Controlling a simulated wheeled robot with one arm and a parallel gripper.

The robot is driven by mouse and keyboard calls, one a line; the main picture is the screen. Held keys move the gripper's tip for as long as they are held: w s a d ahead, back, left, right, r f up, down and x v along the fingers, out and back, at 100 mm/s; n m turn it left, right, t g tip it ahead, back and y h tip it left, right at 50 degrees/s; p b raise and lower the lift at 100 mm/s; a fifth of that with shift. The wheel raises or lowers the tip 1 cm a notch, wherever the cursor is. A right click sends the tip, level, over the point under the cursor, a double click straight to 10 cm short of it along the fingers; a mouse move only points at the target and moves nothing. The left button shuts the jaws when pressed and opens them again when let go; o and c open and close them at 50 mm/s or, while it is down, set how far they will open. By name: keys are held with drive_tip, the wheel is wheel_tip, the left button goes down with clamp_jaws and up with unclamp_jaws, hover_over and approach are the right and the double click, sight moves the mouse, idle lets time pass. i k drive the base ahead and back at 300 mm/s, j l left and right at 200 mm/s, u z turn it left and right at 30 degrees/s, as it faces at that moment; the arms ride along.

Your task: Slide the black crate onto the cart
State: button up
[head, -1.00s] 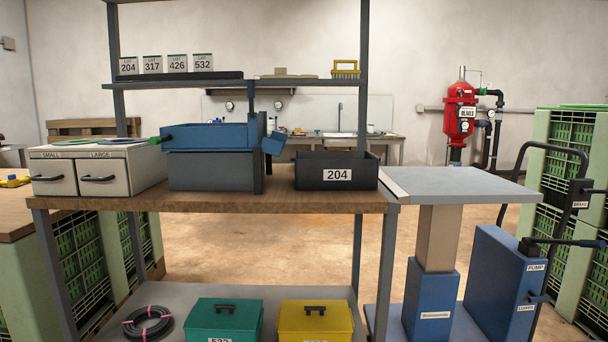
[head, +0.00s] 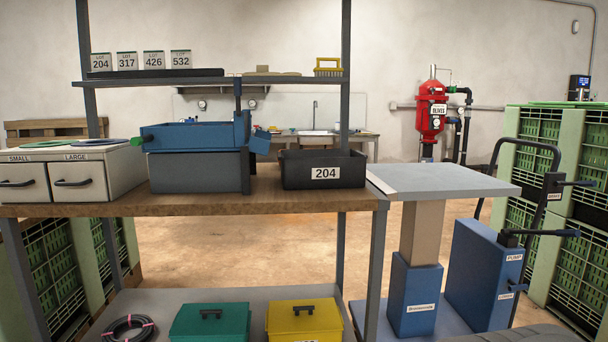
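The black crate (head: 291,174), labelled 204, sits upright on the right end of the wooden bench top (head: 225,203). It looks open-topped; its inside is mostly hidden. The cart (head: 445,181) stands right beside the bench, with a flat grey platform on a column above a blue base. The platform looks about level with the bench top, and a lighter plate lies along its left edge by the bench. The cart's pump lever (head: 540,233) and push handle are at its right. My gripper is not in view.
A blue machine (head: 196,137) on a grey box stands left of the crate. White drawers (head: 55,183) stand at the far left. Teal (head: 208,325) and yellow (head: 304,325) boxes sit on the lower shelf. Green stacked crates (head: 580,190) stand at the right, behind the cart.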

sight(321, 168)
drive_tip(key=i+l+u, duration=0.1)
drive_tip(key=l, duration=0.25)
drive_tip(key=i+l, duration=0.2)
drive_tip(key=l, duration=0.2)
drive_tip(key=i+l+u, duration=0.15)
drive_tip(key=l, duration=0.2)
drive_tip(key=i+l+u, duration=0.1)
drive_tip(key=l, duration=0.25)
drive_tip(key=i+l, duration=0.1)
drive_tip(key=l, duration=0.3)
drive_tip(key=u, duration=0.05)
